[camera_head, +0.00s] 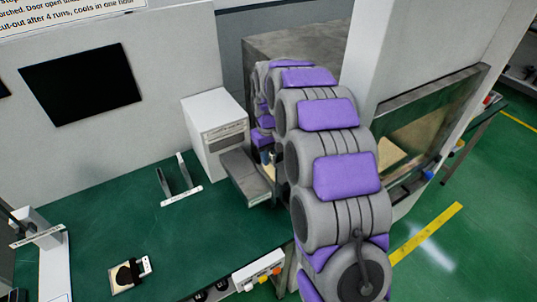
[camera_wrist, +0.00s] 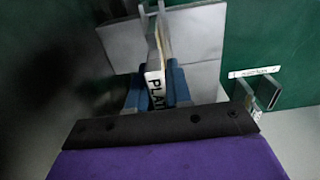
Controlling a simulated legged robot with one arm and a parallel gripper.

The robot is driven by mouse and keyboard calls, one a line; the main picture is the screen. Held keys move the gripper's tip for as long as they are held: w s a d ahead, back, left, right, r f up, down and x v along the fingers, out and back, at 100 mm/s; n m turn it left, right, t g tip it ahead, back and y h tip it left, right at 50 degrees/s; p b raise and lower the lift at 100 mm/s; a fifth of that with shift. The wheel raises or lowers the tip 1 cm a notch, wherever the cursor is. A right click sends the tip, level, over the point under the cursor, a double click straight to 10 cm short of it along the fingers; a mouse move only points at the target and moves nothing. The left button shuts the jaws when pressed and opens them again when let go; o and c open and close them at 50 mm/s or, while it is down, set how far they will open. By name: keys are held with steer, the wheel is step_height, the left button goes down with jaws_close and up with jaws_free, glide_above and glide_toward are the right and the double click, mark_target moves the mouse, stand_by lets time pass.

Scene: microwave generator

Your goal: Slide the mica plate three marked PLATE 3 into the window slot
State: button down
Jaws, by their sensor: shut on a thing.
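My gripper (camera_wrist: 156,74) has blue fingers shut on a thin, pale plate (camera_wrist: 155,55), seen nearly edge-on in the wrist view. Its white tab shows black letters beginning "PLA"; the number is hidden. The plate's far end points toward light grey surfaces (camera_wrist: 195,32) with a narrow gap between them. I cannot tell whether the plate touches them or has entered a slot. In the head view my gripper (camera_head: 265,157) is mostly hidden behind my purple and grey arm, beside a grey tray-like part (camera_head: 247,178). I cannot make out the window slot there.
A white vented box (camera_head: 213,130) stands behind the grey part. A labelled rack with two upright metal walls (camera_head: 180,182) stands left on the green bench. A plate with a dark burn mark (camera_head: 124,277) lies near the front left. The bench between them is clear.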

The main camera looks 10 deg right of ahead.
steer(key=shift+f, duration=2.6)
steer(key=c, duration=1)
jaws_free()
steer(key=shift+o, duration=0.2)
